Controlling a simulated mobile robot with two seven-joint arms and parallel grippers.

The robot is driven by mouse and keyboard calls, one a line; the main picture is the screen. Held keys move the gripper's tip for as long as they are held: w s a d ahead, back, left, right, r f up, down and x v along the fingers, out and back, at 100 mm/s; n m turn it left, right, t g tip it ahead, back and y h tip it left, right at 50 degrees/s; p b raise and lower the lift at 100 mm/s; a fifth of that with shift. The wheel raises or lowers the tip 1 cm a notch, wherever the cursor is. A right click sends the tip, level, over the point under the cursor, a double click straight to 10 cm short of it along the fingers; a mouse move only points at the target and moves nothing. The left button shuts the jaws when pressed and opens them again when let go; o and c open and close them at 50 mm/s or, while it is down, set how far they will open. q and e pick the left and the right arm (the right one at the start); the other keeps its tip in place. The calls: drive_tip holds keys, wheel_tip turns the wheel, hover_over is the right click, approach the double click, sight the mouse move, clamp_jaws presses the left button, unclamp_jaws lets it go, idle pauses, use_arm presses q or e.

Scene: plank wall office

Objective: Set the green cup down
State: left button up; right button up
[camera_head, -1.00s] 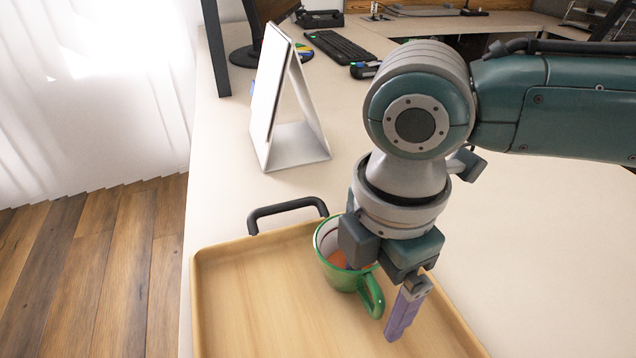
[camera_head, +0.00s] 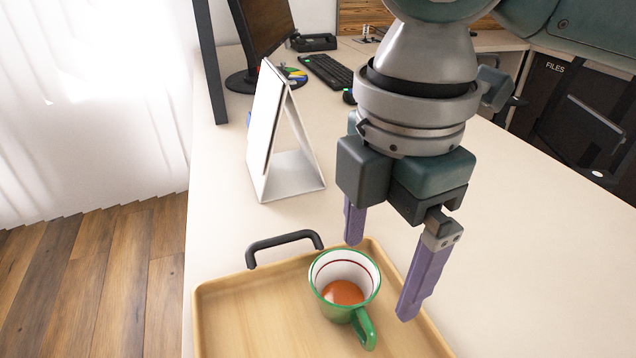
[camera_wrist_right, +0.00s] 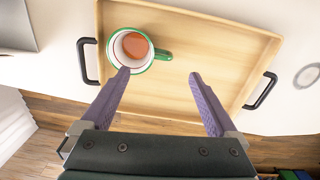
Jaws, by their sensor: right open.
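The green cup (camera_head: 343,285) stands upright in the wooden tray (camera_head: 250,312), near the tray's far edge. Its inside is white with a dark red line, and orange-brown contents show at the bottom. Its green handle points toward the lower right. My right gripper (camera_head: 382,268) is open and empty, above and to the right of the cup, apart from it. In the right wrist view the cup (camera_wrist_right: 138,46) is beyond the tip of the left finger, and the open gripper (camera_wrist_right: 158,74) is over the tray (camera_wrist_right: 225,52). My left gripper is not in view.
A white tent-shaped stand (camera_head: 290,172) stands on the desk behind the tray. A black tray handle (camera_head: 284,245) rises at the far edge. A monitor (camera_head: 262,35) and keyboard (camera_head: 335,75) are farther back. The desk right of the tray is clear.

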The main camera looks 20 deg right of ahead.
drive_tip(key=s+a+f+m+t+y, duration=0.2)
drive_tip(key=s+a+m+y, duration=0.2)
drive_tip(key=s+a+m, duration=0.3)
drive_tip(key=s+d+f+m+t+h, duration=0.1)
drive_tip(key=s+d+f+m+h, duration=0.1)
drive_tip(key=s+d+m, duration=0.4)
drive_tip(key=d+m+h, duration=0.1)
drive_tip(key=d+m, duration=0.3)
drive_tip(key=d, duration=0.2)
drive_tip(key=shift+s+d+f+h, duration=0.15)
drive_tip(key=shift+s+f+h, duration=0.05)
drive_tip(key=shift+h, duration=0.2)
drive_tip(key=shift+m, duration=0.3)
